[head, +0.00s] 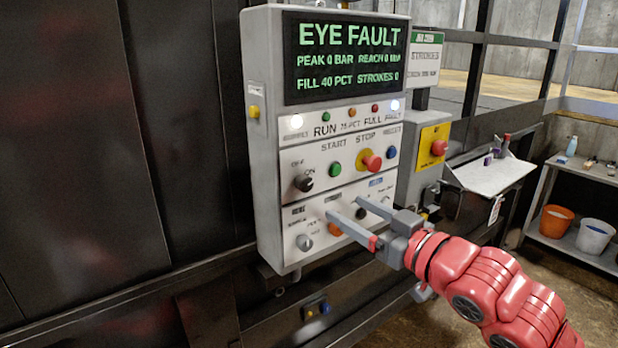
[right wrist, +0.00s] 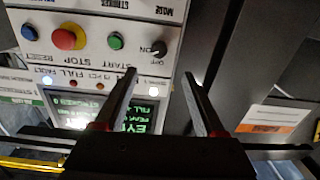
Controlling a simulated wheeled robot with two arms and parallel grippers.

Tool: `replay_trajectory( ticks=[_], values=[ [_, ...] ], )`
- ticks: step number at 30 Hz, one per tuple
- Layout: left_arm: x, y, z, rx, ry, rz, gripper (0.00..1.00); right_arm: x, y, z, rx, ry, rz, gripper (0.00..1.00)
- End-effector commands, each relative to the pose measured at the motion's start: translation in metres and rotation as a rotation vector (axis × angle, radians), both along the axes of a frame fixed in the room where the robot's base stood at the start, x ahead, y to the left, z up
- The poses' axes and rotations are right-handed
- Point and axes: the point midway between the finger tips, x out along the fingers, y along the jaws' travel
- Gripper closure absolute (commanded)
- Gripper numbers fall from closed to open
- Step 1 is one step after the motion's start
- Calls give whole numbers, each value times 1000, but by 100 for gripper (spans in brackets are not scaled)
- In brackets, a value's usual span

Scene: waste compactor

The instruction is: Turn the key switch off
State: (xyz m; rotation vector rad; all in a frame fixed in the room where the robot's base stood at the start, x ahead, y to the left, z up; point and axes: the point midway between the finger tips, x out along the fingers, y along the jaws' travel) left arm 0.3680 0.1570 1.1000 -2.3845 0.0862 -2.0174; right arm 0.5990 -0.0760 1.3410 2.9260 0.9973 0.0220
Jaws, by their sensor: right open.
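The key switch (head: 303,183) is a small dark knob at the left of the control panel's middle row, beside an ON label. It also shows in the right wrist view (right wrist: 159,47), upside down, next to ON and OFF labels. My right gripper (head: 345,207) is open and empty, its two fingers pointing at the panel, lower and to the right of the key switch in the head view. In the right wrist view the key switch lies just beyond the gap between the fingertips (right wrist: 159,74). No contact shows. My left gripper is not in view.
The control box (head: 262,150) has a screen (head: 345,58) reading EYE FAULT. A green button (head: 335,169), a red stop button (head: 371,162) and a blue button (head: 391,152) share the key's row. A red emergency button (head: 438,147) and a shelf with buckets (head: 594,235) are to the right.

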Motion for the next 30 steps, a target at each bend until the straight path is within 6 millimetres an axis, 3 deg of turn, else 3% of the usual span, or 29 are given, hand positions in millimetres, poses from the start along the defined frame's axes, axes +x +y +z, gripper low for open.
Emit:
replay_trajectory(
  ticks=[16, 22, 30],
  values=[
    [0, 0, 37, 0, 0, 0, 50, 82, 64, 2, 2, 3, 1, 28],
    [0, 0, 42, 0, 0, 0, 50, 97, 74, 1, 3, 0, -1, 28],
    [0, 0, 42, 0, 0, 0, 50, 100, 76, 0, 0, -2, -2, 28]
  ],
)
